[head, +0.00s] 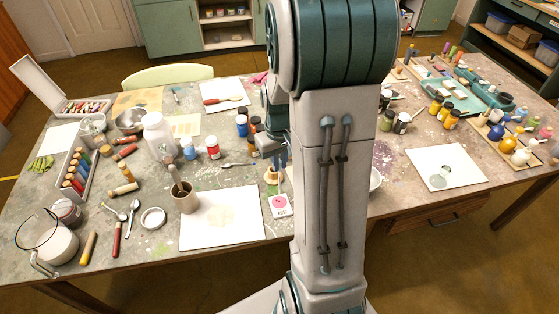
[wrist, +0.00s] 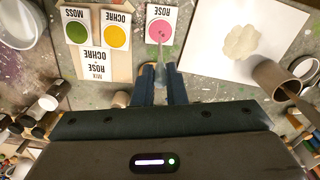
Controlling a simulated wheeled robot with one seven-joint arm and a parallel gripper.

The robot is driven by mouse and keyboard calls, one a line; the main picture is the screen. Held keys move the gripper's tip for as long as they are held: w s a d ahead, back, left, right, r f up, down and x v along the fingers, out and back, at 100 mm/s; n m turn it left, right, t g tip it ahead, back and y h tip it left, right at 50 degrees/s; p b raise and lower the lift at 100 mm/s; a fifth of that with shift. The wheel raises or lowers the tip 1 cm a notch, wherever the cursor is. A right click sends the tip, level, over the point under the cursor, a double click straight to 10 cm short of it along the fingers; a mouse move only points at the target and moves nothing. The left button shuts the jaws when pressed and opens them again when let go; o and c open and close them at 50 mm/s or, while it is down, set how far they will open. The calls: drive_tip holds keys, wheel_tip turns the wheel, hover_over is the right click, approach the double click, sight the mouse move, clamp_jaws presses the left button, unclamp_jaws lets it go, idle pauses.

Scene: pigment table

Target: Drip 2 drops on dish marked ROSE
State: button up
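The ROSE card (wrist: 160,28) carries a round pink dish or spot and lies on the table, with its label upside down in the wrist view. It also shows in the head view (head: 281,206). My gripper (wrist: 161,70) points down close beside it. A slim pale dropper (wrist: 163,57) appears between its two blue fingers, its narrow tip over the pink round. The dropper's upper part is hidden by my gripper. No drop is visible. In the head view my gripper (head: 280,160) is partly hidden behind my arm.
Cards marked MOSS (wrist: 77,30) and OCHRE (wrist: 117,33) lie left of ROSE in the wrist view, above a MIX card (wrist: 98,65). A white sheet (wrist: 222,40) and brown cup (wrist: 295,75) are to the right. Small jars (wrist: 48,102) stand at left.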

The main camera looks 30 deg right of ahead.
drive_tip(key=shift+r+p, duration=1.65)
drive_tip(key=shift+r, duration=0.8)
